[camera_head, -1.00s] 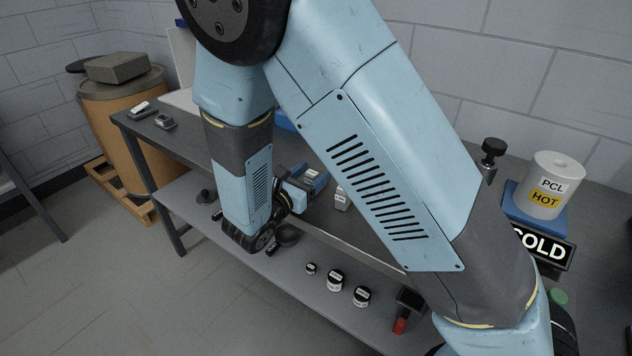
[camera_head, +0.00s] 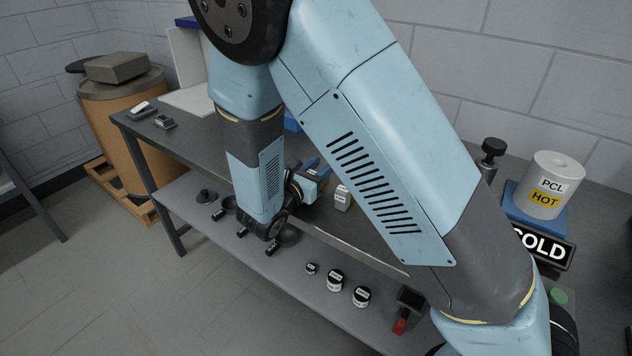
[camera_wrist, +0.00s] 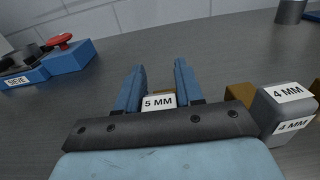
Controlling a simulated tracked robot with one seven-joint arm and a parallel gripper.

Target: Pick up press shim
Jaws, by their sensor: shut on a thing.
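The press shim, a small piece with a white "5 MM" label (camera_wrist: 159,102), sits between the two blue fingers of my gripper (camera_wrist: 160,70) in the wrist view. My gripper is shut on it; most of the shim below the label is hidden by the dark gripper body. Whether it touches the bench cannot be told. In the head view my gripper (camera_head: 316,172) is low over the bench, partly hidden behind my own arm, and the shim cannot be made out there.
A grey block labelled "4 MM" (camera_wrist: 283,107), with brown pieces beside it, stands close right of my gripper. A blue box with a red button (camera_wrist: 66,57) is at left. The bench (camera_head: 190,147) has a drum-like PCL HOT roll (camera_head: 552,185) at right. Small jars stand on the lower shelf.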

